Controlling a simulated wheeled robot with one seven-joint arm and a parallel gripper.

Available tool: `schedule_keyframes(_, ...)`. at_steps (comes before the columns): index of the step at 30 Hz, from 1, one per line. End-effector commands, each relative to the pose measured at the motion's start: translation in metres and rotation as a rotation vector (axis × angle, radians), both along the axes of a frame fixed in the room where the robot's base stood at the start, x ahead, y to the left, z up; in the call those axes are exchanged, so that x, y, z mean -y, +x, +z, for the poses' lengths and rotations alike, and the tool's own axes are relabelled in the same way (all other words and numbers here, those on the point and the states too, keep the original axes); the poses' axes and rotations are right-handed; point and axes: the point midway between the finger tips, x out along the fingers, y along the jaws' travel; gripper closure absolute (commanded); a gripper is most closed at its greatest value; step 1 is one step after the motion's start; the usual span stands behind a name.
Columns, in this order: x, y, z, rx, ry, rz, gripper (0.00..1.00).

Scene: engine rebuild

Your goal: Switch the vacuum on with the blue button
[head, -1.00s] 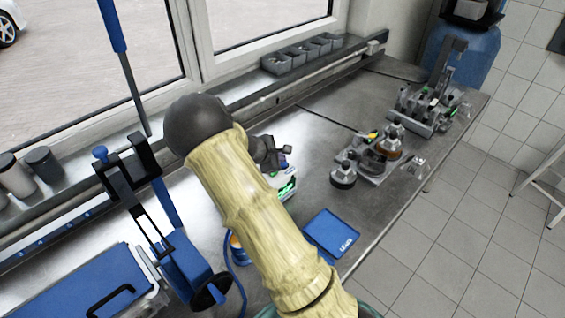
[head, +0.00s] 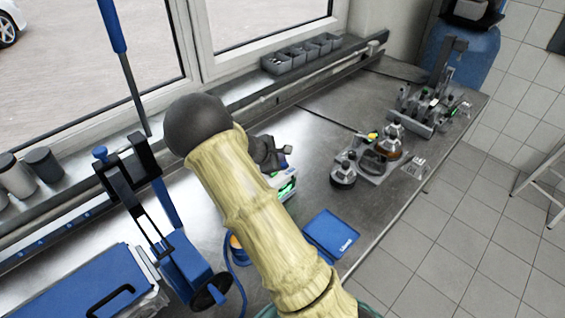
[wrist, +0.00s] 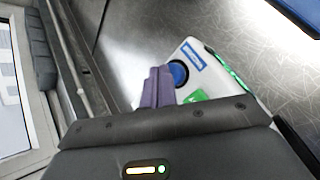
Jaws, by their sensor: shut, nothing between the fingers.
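A white box with a round blue button (wrist: 179,73) shows in the wrist view, with a blue label, a green patch and a green glowing strip on its side. The white box (head: 287,191) is partly hidden behind my arm in the head view. My gripper (wrist: 159,72) is shut and empty, its purple fingers just left of the button in the wrist view. Whether the fingertips touch the button or the box, I cannot tell. In the head view my gripper's dark body shows just above the box; its fingers are hidden.
A blue tray (head: 331,233) lies at the bench's front edge. A blue-and-black hand-lever device (head: 185,265) stands to the left. Fixtures with round parts (head: 378,160) stand to the right. Grey bins (head: 300,54) line the window ledge. Bare bench (head: 310,135) lies between.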

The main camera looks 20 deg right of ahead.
Motion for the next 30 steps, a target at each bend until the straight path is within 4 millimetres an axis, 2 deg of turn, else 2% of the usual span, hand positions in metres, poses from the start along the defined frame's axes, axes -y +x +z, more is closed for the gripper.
schedule_keyframes(30,-0.0001,-0.0006,-0.0093,-0.001,0.0,0.0,1.0)
